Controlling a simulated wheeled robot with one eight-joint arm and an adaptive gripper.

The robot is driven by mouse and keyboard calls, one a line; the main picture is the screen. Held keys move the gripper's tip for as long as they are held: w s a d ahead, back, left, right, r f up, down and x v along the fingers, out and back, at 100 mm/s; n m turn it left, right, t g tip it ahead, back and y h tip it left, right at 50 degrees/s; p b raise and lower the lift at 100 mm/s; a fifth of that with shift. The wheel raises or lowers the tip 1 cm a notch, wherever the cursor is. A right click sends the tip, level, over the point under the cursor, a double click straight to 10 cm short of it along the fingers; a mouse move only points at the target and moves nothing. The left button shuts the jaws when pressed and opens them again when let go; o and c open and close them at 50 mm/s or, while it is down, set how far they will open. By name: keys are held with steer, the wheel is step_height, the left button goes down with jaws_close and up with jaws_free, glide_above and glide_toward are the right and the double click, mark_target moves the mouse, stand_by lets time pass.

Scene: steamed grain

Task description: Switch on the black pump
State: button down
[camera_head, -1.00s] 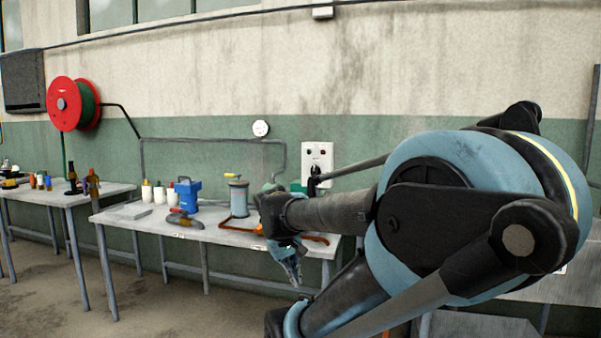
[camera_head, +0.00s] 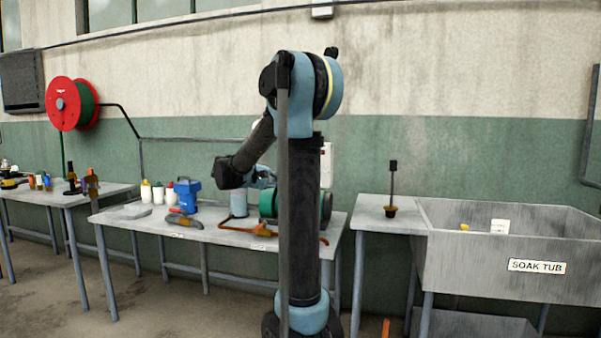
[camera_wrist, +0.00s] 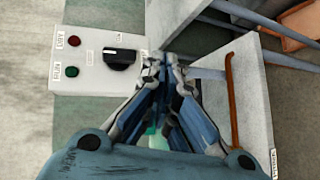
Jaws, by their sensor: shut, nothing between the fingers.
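A pale control box (camera_wrist: 100,60) with a black rotary knob (camera_wrist: 121,59), a red button or lamp (camera_wrist: 74,41) and a green one (camera_wrist: 70,72) shows turned sideways in the wrist view. Its label text is too small to read surely. My gripper (camera_wrist: 166,62) is shut and empty, its tips beside the box's edge near the knob; I cannot tell whether they touch. In the head view a sliver of the box (camera_head: 327,165) shows behind my arm. A green, motor-like body (camera_head: 267,203) on the bench is partly hidden by my arm; I cannot identify a black pump.
The bench (camera_head: 225,236) carries an orange hose (camera_head: 250,228), a blue device (camera_head: 187,195), a grey cylinder and several bottles. A soak tub (camera_head: 480,270) stands at the right. A red hose reel (camera_head: 65,104) hangs on the wall.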

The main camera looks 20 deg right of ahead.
steer(key=w+a+r+h, duration=0.3)
steer(key=w+a+r, duration=0.1)
steer(key=w, duration=0.4)
steer(key=shift+w+t, duration=0.3)
steer(key=shift+w, duration=0.1)
steer(key=d, duration=1.3)
steer(key=shift+s, duration=0.2)
